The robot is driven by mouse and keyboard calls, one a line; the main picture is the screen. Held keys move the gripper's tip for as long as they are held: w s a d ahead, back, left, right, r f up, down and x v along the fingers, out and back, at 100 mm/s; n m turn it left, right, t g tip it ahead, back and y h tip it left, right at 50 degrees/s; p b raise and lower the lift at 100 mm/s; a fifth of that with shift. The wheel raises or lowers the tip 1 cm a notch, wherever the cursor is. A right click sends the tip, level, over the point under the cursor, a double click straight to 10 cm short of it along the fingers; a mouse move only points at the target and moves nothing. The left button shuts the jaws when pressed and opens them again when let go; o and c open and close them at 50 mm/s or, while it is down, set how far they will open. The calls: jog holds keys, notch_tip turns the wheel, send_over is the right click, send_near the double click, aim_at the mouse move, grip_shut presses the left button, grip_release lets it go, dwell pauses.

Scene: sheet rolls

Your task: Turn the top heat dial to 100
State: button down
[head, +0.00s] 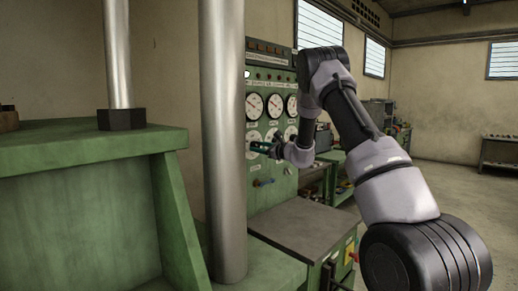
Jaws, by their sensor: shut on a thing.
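A green control panel (258,200) stands upright in the middle of the head view. It carries several round white gauges, one of them an upper gauge (254,105). My gripper (255,146) is at the panel face, beside the lower row of gauges, reached from the right by my arm. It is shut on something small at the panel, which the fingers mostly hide. I cannot tell from here which dial this is or what its setting reads.
A thick steel column (222,140) and a green machine frame (80,200) stand at the left, close by. A grey-topped cabinet (305,225) sits below the panel. A workbench (499,150) stands far right. The floor at the right is open.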

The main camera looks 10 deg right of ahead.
jog(key=m, duration=1.1)
jog(key=shift+s+a+m, duration=0.1)
jog(key=shift+m, duration=0.3)
jog(key=shift+f, duration=0.1)
dwell(0.4)
jog(key=shift+c, duration=1.4)
grip_release()
jog(key=v, duration=1.1)
